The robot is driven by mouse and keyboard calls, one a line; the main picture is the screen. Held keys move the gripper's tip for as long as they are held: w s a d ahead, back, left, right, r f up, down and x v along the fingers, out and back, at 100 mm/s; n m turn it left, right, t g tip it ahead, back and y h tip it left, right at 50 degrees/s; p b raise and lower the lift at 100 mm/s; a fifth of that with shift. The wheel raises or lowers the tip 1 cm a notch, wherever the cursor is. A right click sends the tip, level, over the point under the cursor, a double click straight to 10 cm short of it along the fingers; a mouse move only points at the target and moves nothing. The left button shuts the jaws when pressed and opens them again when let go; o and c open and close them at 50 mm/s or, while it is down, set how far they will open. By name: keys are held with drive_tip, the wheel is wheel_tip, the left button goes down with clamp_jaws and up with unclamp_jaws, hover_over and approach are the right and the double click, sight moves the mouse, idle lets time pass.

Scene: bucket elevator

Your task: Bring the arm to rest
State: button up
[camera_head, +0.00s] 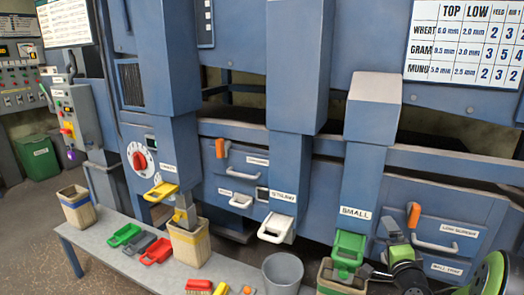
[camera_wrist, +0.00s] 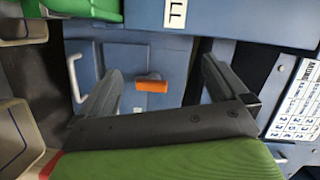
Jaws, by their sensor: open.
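My gripper (camera_wrist: 160,72) is open in the wrist view, its two dark fingers spread wide apart. Nothing is held between them. A blue panel with an orange handle (camera_wrist: 152,86) shows beyond the gap between the fingers, apart from them as far as I can tell. In the head view, green and black parts of my arm show at the lower right, in front of the blue machine (camera_head: 230,80).
An orange handle (camera_head: 413,215) and a drawer handle (camera_head: 435,245) stick out close to my arm. A green chute (camera_head: 348,250) sits just left of it. A grey bench (camera_head: 105,232) carries bins, coloured scoops and a grey bucket (camera_head: 283,271).

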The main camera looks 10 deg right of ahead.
drive_tip(key=s+a+r+n+g+y, duration=0.25)
drive_tip(key=a+n, duration=0.35)
drive_tip(key=a, duration=0.4)
drive_tip(key=s+a+r+n+g+y, duration=0.15)
drive_tip(key=s+a+n+y, duration=0.35)
drive_tip(key=a, duration=0.6)
drive_tip(key=s+a+n+g+h, duration=0.35)
drive_tip(key=s+n+g, duration=0.35)
drive_tip(key=s, duration=1.5)
wheel_tip(320, 180, up, 13)
drive_tip(key=p, duration=1.3)
drive_tip(key=shift+a+f+y+p, duration=0.15)
drive_tip(key=shift+a+y+p, duration=0.1)
drive_tip(key=shift+y+p, duration=0.05)
